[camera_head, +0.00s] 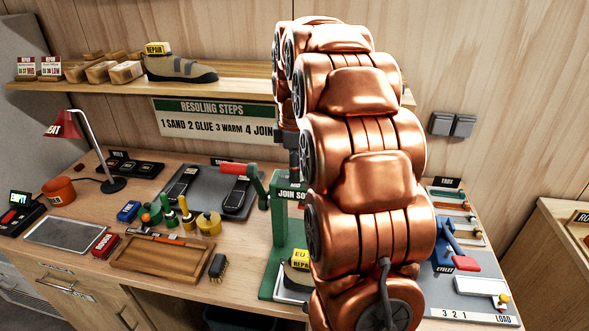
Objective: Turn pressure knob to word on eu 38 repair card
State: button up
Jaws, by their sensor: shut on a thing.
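The green press (284,215), marked "JOIN SO…", stands at the middle of the bench with a red-ended lever (254,180) on its left. My copper arm arches over and hides its right side. The dark end of my gripper (292,150) comes down at the top of the press. Its fingertips are mostly hidden; it is shut, seemingly on the pressure knob, which I cannot make out. A shoe with a yellow "EU" tag (300,258) sits low in the press. Two repair cards stand on the shelf; the right card (50,67) seems to read EU 38 LOW, in tiny print.
A tray with dark soles (209,192), glue pots (208,222), a wooden tray (155,258) and a brush (218,267) lie left of the press. A red lamp (66,126) stands farther left. A blue eyelet tool (446,250) is at the right, beyond my arm.

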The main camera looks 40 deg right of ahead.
jog(key=shift+s+d+f, duration=0.1)
jog(key=shift+c, duration=0.3)
jog(key=shift+s+d, duration=0.1)
jog(key=shift+d, duration=0.05)
jog(key=shift+s+d, duration=0.1)
jog(key=shift+d, duration=0.05)
dwell(0.5)
jog(key=o, duration=1.2)
jog(key=shift+r, duration=0.2)
